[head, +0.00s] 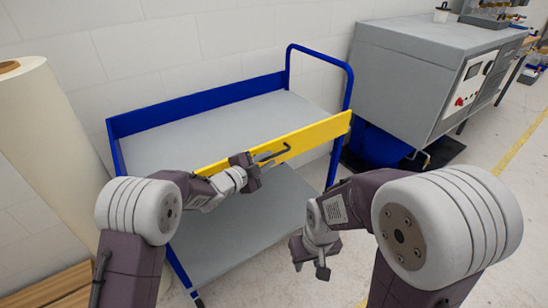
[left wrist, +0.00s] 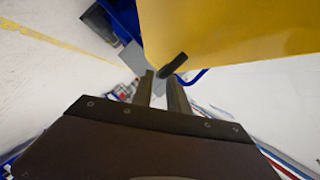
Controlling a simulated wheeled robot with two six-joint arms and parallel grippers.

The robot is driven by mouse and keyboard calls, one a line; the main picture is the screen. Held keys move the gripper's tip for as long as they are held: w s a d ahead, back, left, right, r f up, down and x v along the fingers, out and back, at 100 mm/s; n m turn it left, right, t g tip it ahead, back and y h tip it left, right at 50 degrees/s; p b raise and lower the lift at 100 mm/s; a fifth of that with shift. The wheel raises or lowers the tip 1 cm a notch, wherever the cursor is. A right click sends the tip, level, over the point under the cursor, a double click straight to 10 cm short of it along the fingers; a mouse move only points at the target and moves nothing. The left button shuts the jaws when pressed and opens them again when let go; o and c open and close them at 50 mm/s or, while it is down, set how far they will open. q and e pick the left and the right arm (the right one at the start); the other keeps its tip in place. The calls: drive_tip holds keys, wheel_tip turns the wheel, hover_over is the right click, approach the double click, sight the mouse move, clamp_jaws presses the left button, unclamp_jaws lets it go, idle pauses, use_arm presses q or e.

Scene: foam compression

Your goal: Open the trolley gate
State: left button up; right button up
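The trolley (head: 205,125) is blue-framed with grey shelves and stands against the wall in the head view. Its yellow gate (head: 318,133) runs along the near side of the top shelf, standing up. A black handle (head: 273,154) is fixed on the gate's outer face. My left gripper (head: 250,170) is at the handle's left end. In the left wrist view its two fingers (left wrist: 160,92) are apart, with the handle's end (left wrist: 173,65) by the fingertips and the yellow gate (left wrist: 230,30) beyond. I see no firm grip. My right gripper (head: 311,266) hangs open and empty, in front of the trolley's right side.
A grey machine (head: 415,75) stands to the right of the trolley, with a blue part (head: 375,147) under it. A large pale roll (head: 45,140) stands at the left. Both trolley shelves look empty. The floor at the right is open.

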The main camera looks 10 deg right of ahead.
sight(270, 158)
use_arm(q)
drive_tip(key=shift+x, duration=1.95)
drive_tip(key=shift+a, duration=0.1)
drive_tip(key=shift+w, duration=0.1)
clamp_jaws()
drive_tip(key=shift+f, duration=0.1)
